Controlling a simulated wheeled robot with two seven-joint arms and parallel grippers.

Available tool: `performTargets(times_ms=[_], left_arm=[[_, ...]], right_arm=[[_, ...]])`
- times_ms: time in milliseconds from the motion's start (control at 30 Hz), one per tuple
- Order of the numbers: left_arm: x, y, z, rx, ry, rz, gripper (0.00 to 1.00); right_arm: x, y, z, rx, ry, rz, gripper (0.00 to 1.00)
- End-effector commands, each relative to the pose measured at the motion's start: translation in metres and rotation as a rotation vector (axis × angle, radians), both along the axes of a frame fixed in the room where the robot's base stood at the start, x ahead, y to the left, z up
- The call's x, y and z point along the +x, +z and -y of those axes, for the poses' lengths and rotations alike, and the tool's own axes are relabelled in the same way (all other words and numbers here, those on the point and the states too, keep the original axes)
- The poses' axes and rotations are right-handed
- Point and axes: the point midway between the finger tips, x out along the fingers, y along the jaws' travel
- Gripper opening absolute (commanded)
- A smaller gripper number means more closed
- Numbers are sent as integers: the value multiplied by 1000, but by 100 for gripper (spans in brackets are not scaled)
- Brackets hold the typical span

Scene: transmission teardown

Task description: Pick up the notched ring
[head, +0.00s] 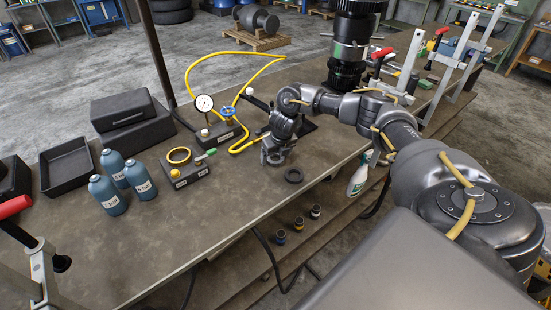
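A small dark ring (294,181) lies flat on the workbench near its front edge; it looks like the notched ring, but it is too small here to make out a notch. My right gripper (272,158) points down over the bench just left of and behind this ring, apart from it. Its fingers are small and dark, and I cannot tell whether they are open or shut. I see nothing held in it. My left gripper is not in view.
A block with a yellow ring (179,156), several blue bottles (141,181), a black tray (70,168) and black case (133,125) stand left. A gauge (204,104) with a yellow hose is behind my gripper. A spray bottle (358,181) stands beyond the bench edge.

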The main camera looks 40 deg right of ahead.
Motion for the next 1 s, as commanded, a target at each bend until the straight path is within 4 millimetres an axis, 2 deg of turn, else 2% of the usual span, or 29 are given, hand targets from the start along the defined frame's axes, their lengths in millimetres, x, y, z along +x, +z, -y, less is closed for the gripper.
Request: performTargets(times_ms=[33, 300, 400, 767, 933, 1000], left_arm=[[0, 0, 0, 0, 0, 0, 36], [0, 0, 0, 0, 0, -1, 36], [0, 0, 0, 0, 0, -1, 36], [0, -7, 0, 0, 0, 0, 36], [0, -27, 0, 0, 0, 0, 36], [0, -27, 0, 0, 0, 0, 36]], right_arm=[[0, 0, 0, 0, 0, 0, 75], [0, 0, 0, 0, -1, 0, 39], [0, 1, 0, 0, -1, 2, 30], [1, 6, 0, 1, 0, 4, 30], [2, 27, 0, 1, 1, 9, 30], [-8, 42, -2, 1, 4, 6, 30]])
